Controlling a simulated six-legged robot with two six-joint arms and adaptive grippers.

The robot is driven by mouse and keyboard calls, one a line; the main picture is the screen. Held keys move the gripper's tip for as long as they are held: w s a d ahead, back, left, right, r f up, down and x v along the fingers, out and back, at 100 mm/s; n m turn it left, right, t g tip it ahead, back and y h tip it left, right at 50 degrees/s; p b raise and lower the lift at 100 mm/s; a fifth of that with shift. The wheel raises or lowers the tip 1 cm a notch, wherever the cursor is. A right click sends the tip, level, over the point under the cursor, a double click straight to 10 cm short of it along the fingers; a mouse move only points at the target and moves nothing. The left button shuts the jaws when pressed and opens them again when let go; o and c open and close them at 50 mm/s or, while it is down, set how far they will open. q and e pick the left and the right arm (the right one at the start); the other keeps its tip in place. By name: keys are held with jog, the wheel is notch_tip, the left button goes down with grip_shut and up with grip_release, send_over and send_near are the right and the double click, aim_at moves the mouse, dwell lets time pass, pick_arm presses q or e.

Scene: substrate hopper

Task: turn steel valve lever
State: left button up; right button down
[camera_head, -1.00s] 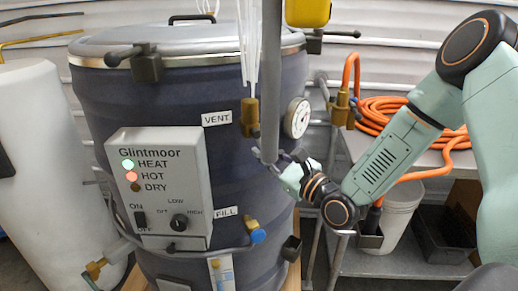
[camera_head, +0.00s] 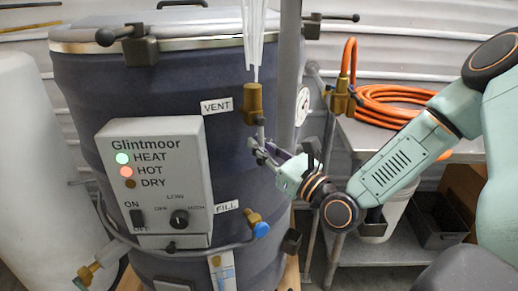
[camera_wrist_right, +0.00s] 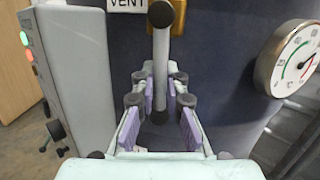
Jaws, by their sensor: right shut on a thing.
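The steel valve lever (camera_head: 261,134) hangs down from the brass vent valve (camera_head: 253,103) on the front of the dark tank. In the right wrist view the lever (camera_wrist_right: 161,48) is a grey rod with a dark round end at the top, and its lower part runs between the finger pads. My right gripper (camera_head: 264,153) reaches in from the right and is shut on the lever below the valve body. The gripper also shows in the right wrist view (camera_wrist_right: 160,88), with one finger on each side of the rod. My left gripper is out of view.
The grey control box (camera_head: 155,182) is left of the lever, with the blue-tipped fill valve (camera_head: 256,226) below. A round gauge (camera_wrist_right: 291,60) is on the tank at right. A bench (camera_head: 420,140) with a coiled orange hose (camera_head: 385,108) stands further right.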

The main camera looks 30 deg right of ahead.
jog(key=shift+a+m+b, duration=0.2)
jog(key=shift+m+b, duration=0.1)
dwell(0.4)
jog(key=c, duration=1.4)
grip_release()
jog(key=shift+o, duration=0.2)
